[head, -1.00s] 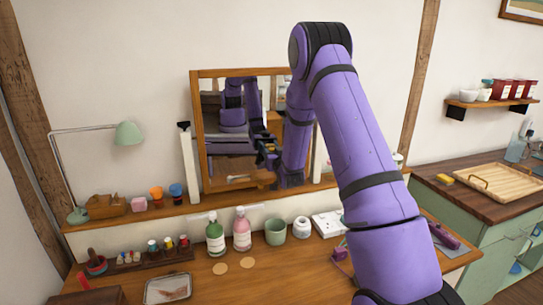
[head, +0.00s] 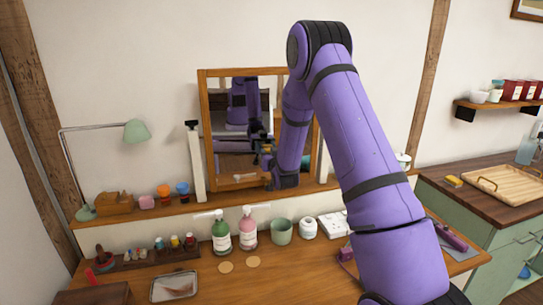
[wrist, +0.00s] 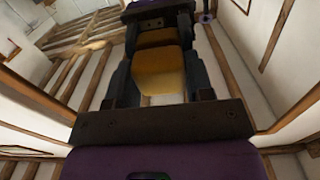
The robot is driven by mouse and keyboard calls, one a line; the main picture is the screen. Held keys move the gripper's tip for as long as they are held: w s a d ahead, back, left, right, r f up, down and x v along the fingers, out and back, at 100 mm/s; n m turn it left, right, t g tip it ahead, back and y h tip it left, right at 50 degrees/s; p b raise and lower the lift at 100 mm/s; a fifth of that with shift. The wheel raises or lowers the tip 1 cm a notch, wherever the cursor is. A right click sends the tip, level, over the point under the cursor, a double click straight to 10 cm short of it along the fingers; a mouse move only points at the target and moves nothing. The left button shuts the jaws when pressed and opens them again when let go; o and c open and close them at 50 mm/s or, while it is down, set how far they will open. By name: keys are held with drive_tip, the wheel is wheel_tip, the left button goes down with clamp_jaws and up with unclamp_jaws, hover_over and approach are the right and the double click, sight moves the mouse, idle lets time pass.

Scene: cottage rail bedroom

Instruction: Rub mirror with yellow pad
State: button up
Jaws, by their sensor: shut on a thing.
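The mirror (head: 228,105) stands upright in a wooden frame on the ledge behind the desk; my arm covers its right part. My gripper (wrist: 158,62) is shut on the yellow pad (wrist: 158,78), seen between its two dark fingers in the wrist view. A second yellow patch and dark finger shapes beyond the pad look like their reflection in the glass. The pad is close to the mirror; I cannot tell whether it touches. In the head view my forearm hides most of the gripper, and my arm's reflection shows in the glass.
A white post (head: 196,160) stands left of the mirror. Green (head: 221,236) and pink (head: 247,232) bottles, a green cup (head: 281,231) and a white jar (head: 308,228) stand below it. A lamp (head: 136,131) is at left. The desk's front middle is mostly clear.

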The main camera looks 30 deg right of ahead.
drive_tip(key=shift+v, duration=2.9)
drive_tip(key=shift+s, duration=0.15)
drive_tip(key=v, duration=0.2)
drive_tip(key=shift+s+a, duration=0.1)
drive_tip(key=shift+s, duration=0.25)
drive_tip(key=shift+f, duration=0.15)
